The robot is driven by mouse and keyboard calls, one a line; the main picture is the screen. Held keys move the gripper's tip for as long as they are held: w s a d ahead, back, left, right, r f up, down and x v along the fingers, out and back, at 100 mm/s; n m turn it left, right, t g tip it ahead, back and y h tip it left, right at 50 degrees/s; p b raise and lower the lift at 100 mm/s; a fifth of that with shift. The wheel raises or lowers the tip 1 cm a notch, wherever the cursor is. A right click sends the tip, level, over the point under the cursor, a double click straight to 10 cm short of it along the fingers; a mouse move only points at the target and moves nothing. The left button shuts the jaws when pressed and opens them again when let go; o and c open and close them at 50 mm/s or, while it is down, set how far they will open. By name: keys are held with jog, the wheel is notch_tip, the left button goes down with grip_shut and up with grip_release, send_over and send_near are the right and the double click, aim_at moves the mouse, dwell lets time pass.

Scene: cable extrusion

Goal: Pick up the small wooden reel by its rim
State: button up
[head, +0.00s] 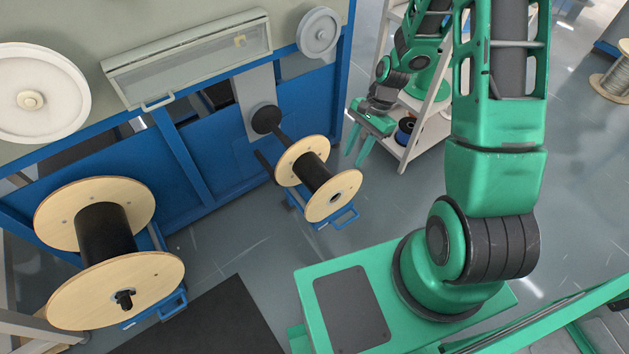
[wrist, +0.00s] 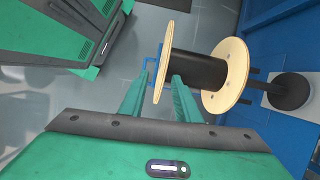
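The small wooden reel (head: 317,172) has two pale round flanges and a black wound core. It sits on a blue stand beside the blue machine; it also shows in the wrist view (wrist: 198,70). My gripper (head: 353,156) is open just above and right of the reel in the head view. In the wrist view its two green fingers (wrist: 160,82) stand on either side of the lower edge of the left flange (wrist: 169,45). A gap shows on both sides of the rim. I cannot tell how deep the rim reaches between them.
A larger wooden reel (head: 107,240) stands at the left. A blue machine (head: 225,160) runs behind both reels, with a dark spindle (head: 267,120) near the small one. A white shelf (head: 416,140) stands behind my gripper. A black mat (head: 215,325) lies on the floor.

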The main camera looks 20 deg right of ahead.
jog(key=shift+w+a+f+m, duration=0.15)
jog(key=shift+a+f, duration=0.2)
jog(key=shift+f, duration=0.2)
jog(key=shift+s+a+f+m, duration=0.1)
jog(key=shift+a+f+m, duration=0.05)
jog(key=shift+a+f, duration=0.3)
jog(key=shift+y, duration=0.3)
jog(key=shift+x, duration=5.5)
jog(key=shift+w+d, duration=0.15)
jog(key=shift+d, duration=0.05)
grip_shut()
